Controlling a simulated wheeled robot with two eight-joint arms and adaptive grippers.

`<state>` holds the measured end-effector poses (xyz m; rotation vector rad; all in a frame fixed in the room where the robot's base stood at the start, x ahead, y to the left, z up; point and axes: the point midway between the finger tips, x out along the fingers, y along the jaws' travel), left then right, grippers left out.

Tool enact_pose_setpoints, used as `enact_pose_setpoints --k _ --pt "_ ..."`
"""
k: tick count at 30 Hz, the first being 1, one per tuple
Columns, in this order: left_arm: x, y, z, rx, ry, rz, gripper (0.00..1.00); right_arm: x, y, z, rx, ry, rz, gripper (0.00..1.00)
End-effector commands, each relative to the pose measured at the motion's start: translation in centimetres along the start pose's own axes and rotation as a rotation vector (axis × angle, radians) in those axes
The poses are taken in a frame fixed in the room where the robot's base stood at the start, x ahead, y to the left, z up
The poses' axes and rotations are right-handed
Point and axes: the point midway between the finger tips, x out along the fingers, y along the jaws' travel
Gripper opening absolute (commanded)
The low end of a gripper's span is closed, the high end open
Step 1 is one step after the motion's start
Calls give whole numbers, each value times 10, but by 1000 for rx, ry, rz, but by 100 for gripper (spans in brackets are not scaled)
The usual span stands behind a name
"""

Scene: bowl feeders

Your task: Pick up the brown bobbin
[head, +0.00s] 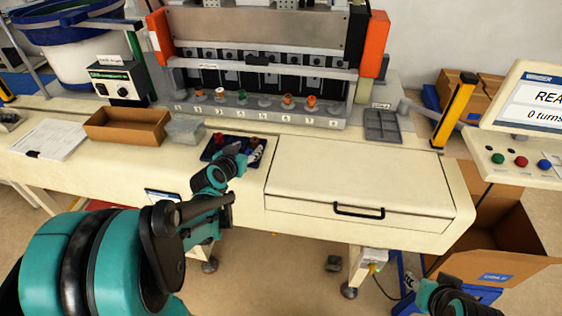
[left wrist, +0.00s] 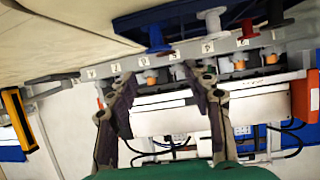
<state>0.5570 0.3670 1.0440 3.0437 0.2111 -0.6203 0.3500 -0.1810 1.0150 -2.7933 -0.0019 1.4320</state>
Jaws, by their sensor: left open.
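The brown bobbin (head: 254,143) stands in the dark blue tray (head: 205,155) on the bench, just beyond my left gripper (head: 243,156). In the left wrist view, a dark brown bobbin (left wrist: 275,14) is at the upper right, beside a red bobbin (left wrist: 247,27), a white one (left wrist: 212,20) and a blue one (left wrist: 157,36). In the head view my left arm and gripper partly hide the tray. My right arm shows at the bottom right, without its fingers.
Behind the tray stands a machine (head: 260,80) with a numbered row of spindles, some holding orange or green bobbins. A brown box (head: 128,126) and a grey bin (head: 185,130) stand left of the tray. The bench top (head: 350,160) to its right is clear.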

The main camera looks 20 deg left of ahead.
Motion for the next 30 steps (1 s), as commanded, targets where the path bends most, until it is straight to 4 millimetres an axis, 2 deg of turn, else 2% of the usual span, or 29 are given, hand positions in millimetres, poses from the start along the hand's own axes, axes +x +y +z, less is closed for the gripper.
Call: enact_pose_setpoints --k 3,13,21,27,28,30 --pt "10 -9 1 -2 14 -12 51 3 0 1 0 0 0 40" --pt "43 -11 2 -1 14 -11 51 14 0 10 0 0 0 40" --pt "81 -15 1 0 13 -10 51 27 0 19 0 0 0 40" --pt "82 -15 -1 -1 13 -11 51 26 0 18 0 0 0 40" --pt "82 -15 -1 -1 13 -11 48 26 0 18 0 0 0 40" --pt "82 -15 -1 -1 13 -11 30 26 0 18 0 0 0 40"
